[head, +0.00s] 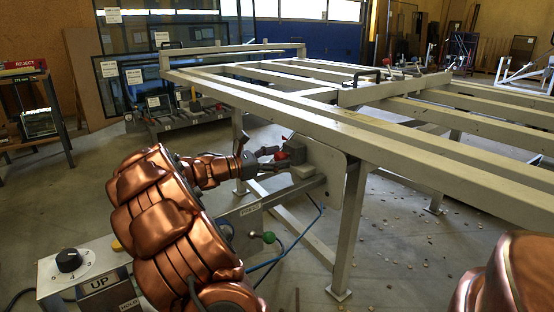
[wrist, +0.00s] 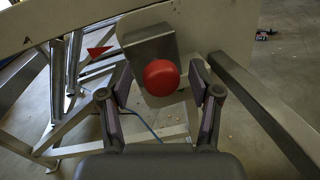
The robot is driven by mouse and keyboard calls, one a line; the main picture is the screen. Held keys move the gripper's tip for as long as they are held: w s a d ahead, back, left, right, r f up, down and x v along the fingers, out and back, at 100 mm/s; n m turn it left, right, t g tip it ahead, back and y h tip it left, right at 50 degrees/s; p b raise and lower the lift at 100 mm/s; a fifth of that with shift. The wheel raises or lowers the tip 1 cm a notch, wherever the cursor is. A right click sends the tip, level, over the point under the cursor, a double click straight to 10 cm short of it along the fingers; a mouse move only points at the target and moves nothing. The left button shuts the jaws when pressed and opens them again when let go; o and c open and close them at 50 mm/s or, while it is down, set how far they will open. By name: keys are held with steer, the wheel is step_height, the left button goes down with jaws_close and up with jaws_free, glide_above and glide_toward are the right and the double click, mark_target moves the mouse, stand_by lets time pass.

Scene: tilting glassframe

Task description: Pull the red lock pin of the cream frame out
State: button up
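The cream frame (head: 310,120) stands at the middle and right of the head view. Its side plate also shows in the wrist view (wrist: 200,22). The red lock pin (wrist: 161,77) shows as a round red knob in front of a grey metal block (wrist: 150,48). In the head view the red pin (head: 281,156) is small and partly hidden by my gripper (head: 272,158). In the wrist view my gripper (wrist: 161,98) is open, with one finger on each side of the knob. A gap shows between each finger and the knob.
A control box (head: 75,270) with a dial and an UP label stands at lower left. A green knob (head: 269,237) and blue hose are below the frame. A frame leg (head: 350,230) stands right of my arm. A red triangle (wrist: 98,51) marks the plate.

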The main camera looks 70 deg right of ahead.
mark_target(276, 159)
jaws_close()
stand_by(0.3)
steer(key=shift+w+r, duration=0.1)
steer(key=p+v, duration=0.2)
steer(key=p, duration=0.1)
steer(key=shift+a+r, duration=0.1)
steer(key=shift+a, duration=0.25)
steer(key=shift+a+f, duration=0.15)
steer(key=shift+f, duration=0.1)
steer(key=shift+c, duration=0.9)
jaws_free()
steer(key=shift+w+a, duration=0.1)
steer(key=shift+w, duration=0.05)
steer(key=shift+o, duration=0.9)
steer(key=shift+s, duration=0.2)
